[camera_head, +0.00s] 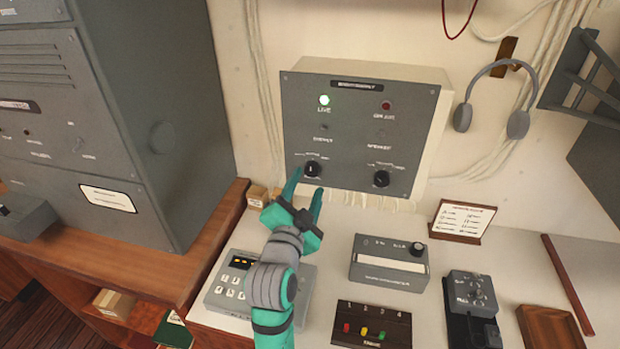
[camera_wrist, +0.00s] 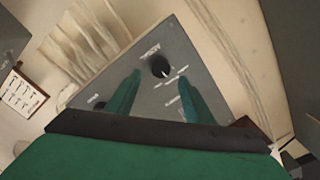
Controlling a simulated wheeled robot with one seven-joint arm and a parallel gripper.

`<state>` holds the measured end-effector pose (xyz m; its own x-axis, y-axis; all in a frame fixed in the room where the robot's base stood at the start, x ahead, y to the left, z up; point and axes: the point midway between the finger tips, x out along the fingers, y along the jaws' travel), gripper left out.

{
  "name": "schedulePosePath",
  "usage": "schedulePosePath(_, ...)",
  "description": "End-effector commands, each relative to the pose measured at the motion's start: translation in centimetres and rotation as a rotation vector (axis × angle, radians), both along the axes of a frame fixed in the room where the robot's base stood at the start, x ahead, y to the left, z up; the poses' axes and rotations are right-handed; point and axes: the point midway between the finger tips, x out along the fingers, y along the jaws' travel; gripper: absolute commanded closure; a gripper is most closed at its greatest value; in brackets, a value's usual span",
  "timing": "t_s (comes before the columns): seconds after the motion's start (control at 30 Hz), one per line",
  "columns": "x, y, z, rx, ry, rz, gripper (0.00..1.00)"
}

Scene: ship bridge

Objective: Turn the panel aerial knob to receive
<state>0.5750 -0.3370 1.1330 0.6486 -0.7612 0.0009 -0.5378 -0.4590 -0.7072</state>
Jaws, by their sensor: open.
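The grey wall panel (camera_head: 345,125) has two black knobs low on its face. My gripper (camera_head: 307,184) is open and empty, just in front of and below the left knob (camera_head: 312,169). In the wrist view a black knob (camera_wrist: 160,67) with a pale pointer mark lies ahead, between the lines of my two green fingers (camera_wrist: 161,78). The fingers look apart from it on both sides, but the remaining distance is hard to judge. The right knob (camera_head: 381,178) is clear of my gripper. The small lettering around the knobs is too blurred to read surely.
Below are a keypad unit (camera_head: 226,290), a grey box (camera_head: 389,262) and a switch box (camera_head: 371,324). A tall grey cabinet (camera_head: 165,120) stands left. Headphones (camera_head: 518,124) hang right.

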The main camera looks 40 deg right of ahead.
Motion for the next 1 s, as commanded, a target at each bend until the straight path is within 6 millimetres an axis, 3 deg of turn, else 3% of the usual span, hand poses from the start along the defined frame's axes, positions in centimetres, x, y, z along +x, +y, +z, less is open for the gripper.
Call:
schedulePosePath(0.2, -2.6, 3.1, 0.0, -0.001, 0.001, 0.001, 0.52)
schedulePosePath(0.4, -3.9, 4.5, 0.0, 0.000, 0.000, 0.000, 0.52)
schedulePosePath(1.0, -4.1, 4.7, 0.0, 0.001, -0.001, -0.001, 0.52)
